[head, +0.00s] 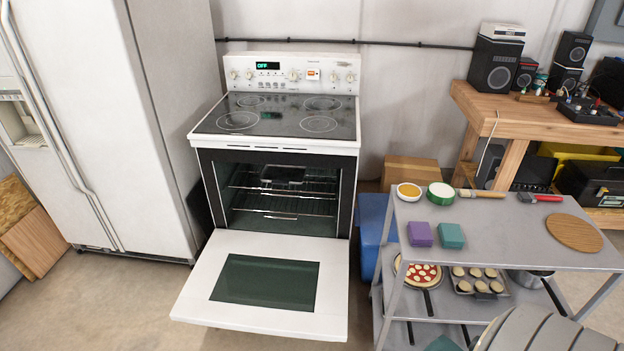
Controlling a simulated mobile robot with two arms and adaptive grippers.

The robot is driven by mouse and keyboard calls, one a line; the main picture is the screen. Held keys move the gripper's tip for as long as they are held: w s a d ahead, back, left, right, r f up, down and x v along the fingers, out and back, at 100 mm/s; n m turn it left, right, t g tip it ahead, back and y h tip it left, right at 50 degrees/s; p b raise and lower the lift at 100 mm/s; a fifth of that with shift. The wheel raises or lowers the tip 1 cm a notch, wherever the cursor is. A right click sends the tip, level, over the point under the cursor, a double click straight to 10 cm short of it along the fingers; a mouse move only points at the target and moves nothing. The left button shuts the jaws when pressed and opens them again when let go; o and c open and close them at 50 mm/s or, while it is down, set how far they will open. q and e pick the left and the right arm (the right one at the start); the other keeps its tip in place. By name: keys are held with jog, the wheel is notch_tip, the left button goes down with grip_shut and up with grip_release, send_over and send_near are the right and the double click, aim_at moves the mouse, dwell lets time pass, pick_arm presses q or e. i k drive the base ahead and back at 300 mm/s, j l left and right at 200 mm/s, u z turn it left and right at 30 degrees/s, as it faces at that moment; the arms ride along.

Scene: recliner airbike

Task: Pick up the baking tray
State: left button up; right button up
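The baking tray (504,291) is a metal tray holding several round pale pieces of dough or buns. It lies on the middle shelf of the grey cart at the right, below the top shelf. It sits to the right of a pizza (421,277) on a dark-handled peel or pan, and to the left of a metal pot (532,279). Neither of my grippers shows in the head view, and nothing is seen touching the tray.
The cart's top shelf (500,232) is above the tray and carries bowls, boxes, tools and a round wooden board (574,233). A slatted grey round seat or table (540,332) stands in front. The oven door (262,283) is folded down open. Floor at lower left is clear.

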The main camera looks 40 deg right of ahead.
aim_at(276, 174)
jog(key=i+j+z, duration=0.1)
jog(key=z, duration=0.3)
jog(key=i+j+z, duration=0.15)
jog(key=z, duration=0.2)
jog(key=i+j+z, duration=0.2)
jog(key=z, duration=0.2)
jog(key=i+j+z, duration=0.1)
jog(key=j+z, duration=0.25)
jog(key=l, duration=0.1)
